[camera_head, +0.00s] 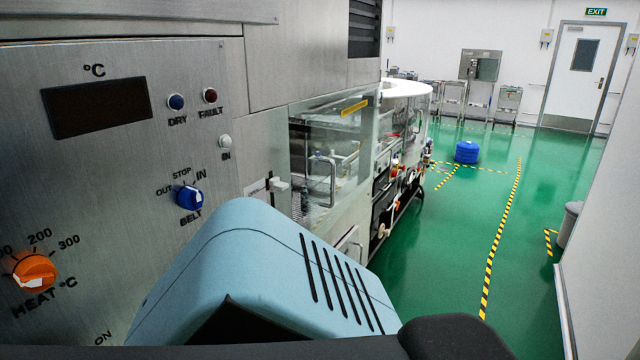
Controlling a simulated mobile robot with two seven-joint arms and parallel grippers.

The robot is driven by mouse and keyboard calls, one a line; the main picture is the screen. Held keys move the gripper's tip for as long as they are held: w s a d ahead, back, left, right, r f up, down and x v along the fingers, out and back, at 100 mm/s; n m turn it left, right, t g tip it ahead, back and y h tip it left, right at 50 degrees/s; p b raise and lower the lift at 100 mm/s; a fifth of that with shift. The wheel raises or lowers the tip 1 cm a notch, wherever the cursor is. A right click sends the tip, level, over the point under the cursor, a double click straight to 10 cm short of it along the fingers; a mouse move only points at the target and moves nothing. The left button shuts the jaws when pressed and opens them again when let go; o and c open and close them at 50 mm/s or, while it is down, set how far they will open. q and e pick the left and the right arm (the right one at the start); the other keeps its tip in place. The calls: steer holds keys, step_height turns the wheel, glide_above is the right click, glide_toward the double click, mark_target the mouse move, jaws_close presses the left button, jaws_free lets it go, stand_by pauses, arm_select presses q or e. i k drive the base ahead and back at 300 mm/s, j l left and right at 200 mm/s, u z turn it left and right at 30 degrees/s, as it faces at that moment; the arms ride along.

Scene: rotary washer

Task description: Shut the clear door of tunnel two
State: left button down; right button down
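A clear door panel (345,165) with a metal bar handle (326,182) is on the side of the steel machine, beyond the control panel. A yellow label (354,108) sits near its top edge. The panel seems to stand out from the machine face, but I cannot tell exactly how far open it is. A small pale latch-like block (280,184) is on the steel face to its left. No readable mark shows the tunnel number. Neither of my grippers is in view.
The control panel (120,200) has a blue belt knob (189,198) and an orange heat knob (34,270). A round white-topped machine (404,88) stands beyond the door. The green floor (440,250) to the right is largely clear. A white wall (610,220) bounds the right.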

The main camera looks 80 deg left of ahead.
mark_target(333, 171)
steer(key=i+u, duration=0.1)
steer(key=u, duration=1.15)
steer(key=i+l+u, duration=0.25)
steer(key=u, duration=0.2)
steer(key=i+l+u, duration=0.2)
steer(key=l+u, duration=0.25)
steer(key=i+l, duration=0.15)
steer(key=l, duration=0.15)
steer(key=i+l+u, duration=0.15)
steer(key=l, duration=0.5)
steer(key=i+l+u, duration=0.1)
steer(key=i+l, duration=0.1)
steer(key=l, duration=0.1)
